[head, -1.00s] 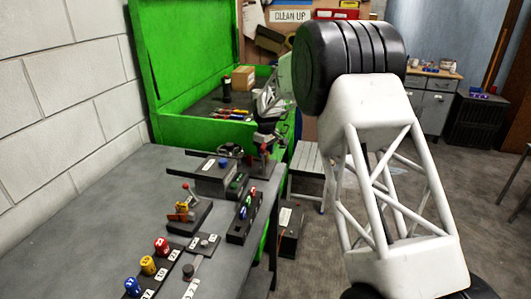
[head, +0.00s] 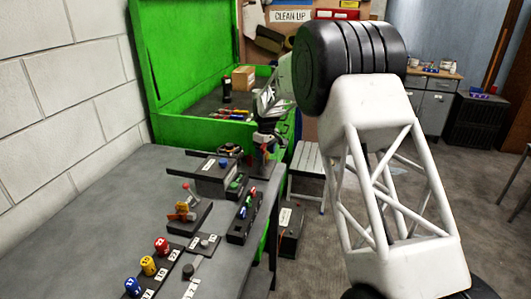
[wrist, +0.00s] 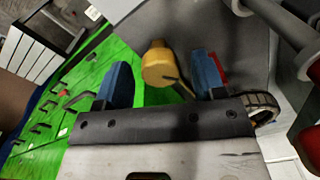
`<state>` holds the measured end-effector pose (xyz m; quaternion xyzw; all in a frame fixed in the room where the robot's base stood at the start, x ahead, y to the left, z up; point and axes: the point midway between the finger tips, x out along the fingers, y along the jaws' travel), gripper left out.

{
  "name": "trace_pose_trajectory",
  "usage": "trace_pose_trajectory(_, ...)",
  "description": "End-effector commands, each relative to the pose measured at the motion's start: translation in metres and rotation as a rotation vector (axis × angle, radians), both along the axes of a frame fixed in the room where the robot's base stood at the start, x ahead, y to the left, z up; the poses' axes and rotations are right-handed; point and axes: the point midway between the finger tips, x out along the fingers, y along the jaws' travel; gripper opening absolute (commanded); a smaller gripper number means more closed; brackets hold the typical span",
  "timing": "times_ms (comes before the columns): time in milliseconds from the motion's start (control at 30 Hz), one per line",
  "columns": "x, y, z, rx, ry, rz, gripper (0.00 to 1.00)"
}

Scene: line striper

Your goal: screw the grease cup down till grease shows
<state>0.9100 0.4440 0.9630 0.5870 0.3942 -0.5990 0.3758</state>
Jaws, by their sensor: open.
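A brass-yellow cup (wrist: 158,66), which looks like the grease cup, shows in the wrist view between and beyond my two blue fingertips. A thin dark rod crosses near its lower right side. My gripper (wrist: 163,82) is open, with a finger on either side of the cup and visible gaps to it. I cannot tell how deep the cup lies between the fingers. In the head view my gripper (head: 267,148) is small, at the right edge of the bench by the green chest. The cup cannot be made out there, and no grease can be made out.
The grey bench (head: 90,205) carries a grey block (head: 212,170), a small red-knobbed lever unit (head: 187,208) and red, yellow and blue numbered knobs (head: 148,265). An open green chest (head: 190,132) stands behind. In the wrist view a dark-rimmed ring (wrist: 262,106) lies right of my fingers.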

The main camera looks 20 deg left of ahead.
Motion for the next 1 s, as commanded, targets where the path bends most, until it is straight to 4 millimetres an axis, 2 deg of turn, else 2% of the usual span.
trace_pose_trajectory(267,0.001,0.0,0.017,0.001,-0.002,0.0,0.63)
trace_pose_trajectory(700,0.002,-0.001,0.069,0.001,-0.002,0.0,0.63)
trace_pose_trajectory(1000,0.002,-0.001,0.078,0.0,0.0,0.0,0.63)
